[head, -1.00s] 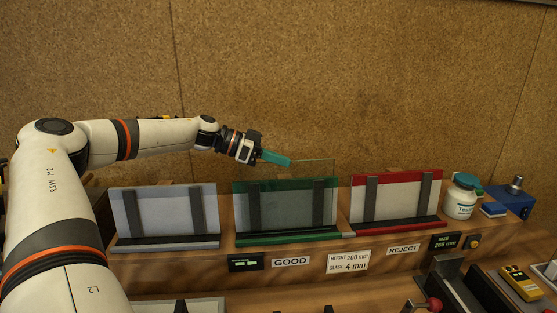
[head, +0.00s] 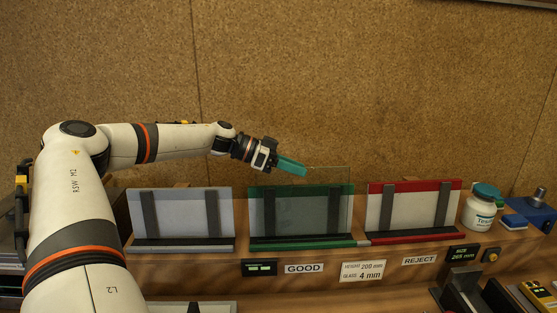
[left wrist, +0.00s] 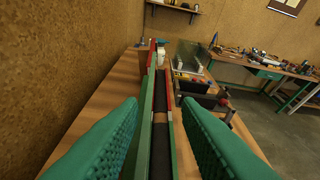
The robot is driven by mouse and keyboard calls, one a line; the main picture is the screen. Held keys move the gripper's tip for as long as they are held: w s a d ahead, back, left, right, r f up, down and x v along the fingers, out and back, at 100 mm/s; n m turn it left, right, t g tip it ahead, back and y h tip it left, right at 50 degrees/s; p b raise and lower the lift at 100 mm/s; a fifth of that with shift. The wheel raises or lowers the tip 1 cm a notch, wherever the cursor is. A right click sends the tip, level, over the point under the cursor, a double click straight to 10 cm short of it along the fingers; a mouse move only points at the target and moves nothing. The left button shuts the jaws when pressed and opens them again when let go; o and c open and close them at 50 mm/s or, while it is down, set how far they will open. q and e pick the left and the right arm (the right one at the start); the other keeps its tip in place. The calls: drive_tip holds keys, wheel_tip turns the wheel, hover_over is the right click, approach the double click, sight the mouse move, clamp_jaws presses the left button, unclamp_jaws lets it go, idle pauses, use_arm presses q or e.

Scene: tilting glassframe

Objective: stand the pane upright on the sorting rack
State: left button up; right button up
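The pane (head: 331,177) is clear glass, seen as a faint outline. It stands in the green section of the sorting rack (head: 300,241), above the GOOD label, and its top edge rises above the green back panel. Its exact tilt cannot be told. My left gripper (head: 291,165) is at the upper left of the pane, with teal fingers. In the left wrist view the fingers (left wrist: 160,145) are wide apart, with the green rack edge and dark slot between and beyond them. Neither finger visibly presses on glass. My right gripper is not in view.
A grey section (head: 180,244) stands left of the green one, and a red section (head: 415,236) right of it. A white jar (head: 479,212) and a blue device (head: 532,213) stand at the right. A cork wall (head: 360,80) rises close behind.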

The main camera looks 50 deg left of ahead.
use_arm(q)
drive_tip(key=shift+s+a+r, duration=0.4)
drive_tip(key=shift+s, duration=0.05)
drive_tip(key=b+v, duration=0.2)
drive_tip(key=v, duration=0.8)
drive_tip(key=shift+s, duration=0.2)
drive_tip(key=shift+a, duration=0.1)
